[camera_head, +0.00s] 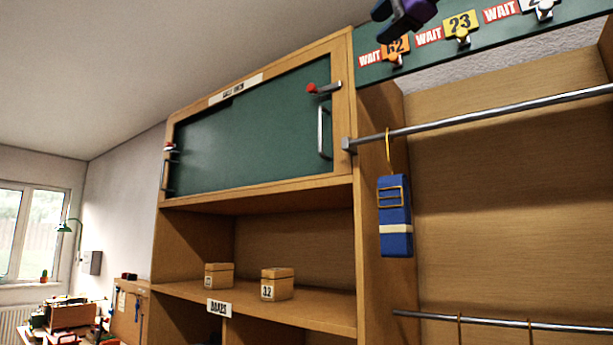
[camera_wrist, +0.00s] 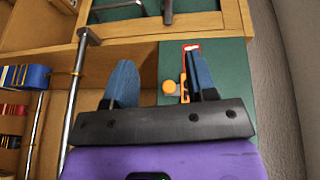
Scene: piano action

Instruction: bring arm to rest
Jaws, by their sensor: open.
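My gripper (camera_head: 394,20) shows at the top edge of the head view as a dark and purple shape, in front of the green WAIT board (camera_head: 560,32). In the wrist view, its two blue fingers (camera_wrist: 161,84) are spread apart, with nothing gripped between them. An orange tag marked 62 (camera_head: 396,46) hangs on the board just below my gripper in the head view. A round orange piece (camera_wrist: 168,87) and a red-edged label (camera_wrist: 191,47) show between and beside the fingers in the wrist view. I cannot tell whether a finger touches them.
A metal rail (camera_head: 490,110) carries a blue strapped block (camera_head: 396,240) on a hook. A cabinet with a green sliding door (camera_head: 250,135) stands left of it. Two small boxes (camera_head: 219,276) (camera_head: 277,284) sit on the shelf below. A yellow tag 23 (camera_head: 460,25) hangs farther right.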

